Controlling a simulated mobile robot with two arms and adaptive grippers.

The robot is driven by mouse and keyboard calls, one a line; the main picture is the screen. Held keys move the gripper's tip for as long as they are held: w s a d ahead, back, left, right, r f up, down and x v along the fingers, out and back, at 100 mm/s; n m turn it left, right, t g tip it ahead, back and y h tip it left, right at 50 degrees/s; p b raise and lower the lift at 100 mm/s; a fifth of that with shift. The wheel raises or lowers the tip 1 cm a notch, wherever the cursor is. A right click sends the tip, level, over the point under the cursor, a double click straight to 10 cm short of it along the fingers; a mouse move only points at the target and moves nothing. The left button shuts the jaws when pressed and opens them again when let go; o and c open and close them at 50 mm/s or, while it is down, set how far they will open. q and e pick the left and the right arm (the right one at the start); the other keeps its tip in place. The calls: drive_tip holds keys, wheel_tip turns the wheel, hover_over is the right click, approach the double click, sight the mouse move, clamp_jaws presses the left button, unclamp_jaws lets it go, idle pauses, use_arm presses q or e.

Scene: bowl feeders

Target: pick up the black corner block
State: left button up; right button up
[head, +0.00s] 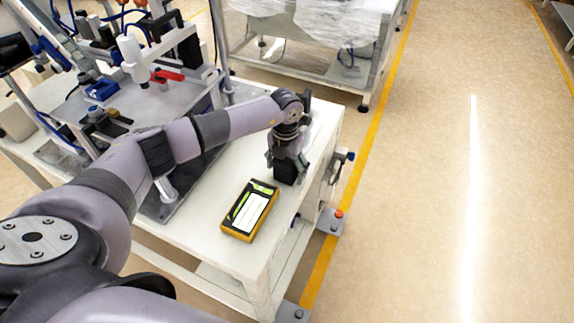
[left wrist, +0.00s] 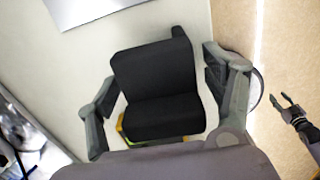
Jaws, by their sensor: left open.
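The black corner block (head: 285,174) stands near the right edge of the white table. In the left wrist view the block (left wrist: 155,85) has two black faces meeting at a crease, with a small raised part at its far right. My left gripper (head: 287,163) points down over the block. It is open, with one finger on each side. In the left wrist view small gaps seem to show between the fingers and the block; contact is hard to tell. My right gripper (left wrist: 286,104) shows small at the right edge of that view, over the floor, its fingers apart.
A yellow and black handheld device (head: 250,210) lies on the white table (head: 205,225) close in front of the block. A fixture machine (head: 140,90) fills the table's left part. Open floor (head: 420,200) lies to the right.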

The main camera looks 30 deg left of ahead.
use_arm(q)
drive_tip(key=c, duration=0.9)
drive_tip(key=shift+c, duration=1)
drive_tip(key=shift+r, duration=0.1)
